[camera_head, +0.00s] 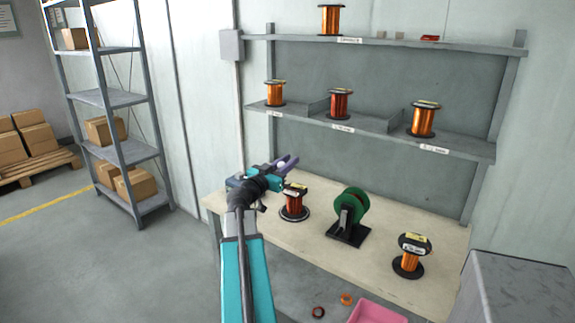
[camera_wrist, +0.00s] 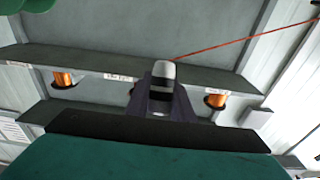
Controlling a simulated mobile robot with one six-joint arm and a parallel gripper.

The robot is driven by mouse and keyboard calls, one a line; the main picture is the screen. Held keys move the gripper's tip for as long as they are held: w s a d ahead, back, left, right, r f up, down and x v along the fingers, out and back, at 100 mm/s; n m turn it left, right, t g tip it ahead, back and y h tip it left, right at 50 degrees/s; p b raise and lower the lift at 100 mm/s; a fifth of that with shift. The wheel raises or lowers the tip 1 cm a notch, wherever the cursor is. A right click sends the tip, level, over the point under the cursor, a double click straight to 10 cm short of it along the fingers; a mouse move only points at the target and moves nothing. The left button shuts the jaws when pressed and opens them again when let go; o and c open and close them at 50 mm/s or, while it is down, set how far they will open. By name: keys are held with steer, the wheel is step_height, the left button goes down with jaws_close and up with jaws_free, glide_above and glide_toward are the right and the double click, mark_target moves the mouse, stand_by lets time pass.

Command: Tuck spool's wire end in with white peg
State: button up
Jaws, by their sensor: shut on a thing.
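My gripper (camera_head: 286,162) is above the back left of the workbench, shut on the white peg (camera_wrist: 162,74). In the wrist view the peg has a pale rounded end and dark bands, and stands between the two fingers. In the head view only a small white bit of it shows between the fingers. A spool of red-brown wire (camera_head: 294,204) stands upright on the bench just below and right of my gripper. Another spool, copper-orange (camera_head: 409,262), stands at the bench's right. A thin red wire (camera_wrist: 245,39) runs from near the peg to the right edge in the wrist view; its ends are unclear.
A green wheel on a black stand (camera_head: 350,215) sits mid-bench (camera_head: 320,245). Several spools stand on the wall shelves (camera_head: 370,123) behind. A grey cabinet (camera_head: 520,290) stands right.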

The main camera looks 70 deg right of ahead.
steer(key=shift+d, duration=0.1)
stand_by(0.3)
steer(key=shift+s+d+f+p, duration=0.2)
steer(key=shift+s+d+f, duration=0.05)
steer(key=shift+d+f, duration=0.75)
steer(key=shift+s+d+f+p, duration=0.25)
steer(key=shift+d+f, duration=0.6)
steer(key=shift+f, duration=0.15)
steer(key=shift+s+d+f+p, duration=0.2)
steer(key=shift+s+d+f, duration=0.05)
steer(key=shift+d+f, duration=0.75)
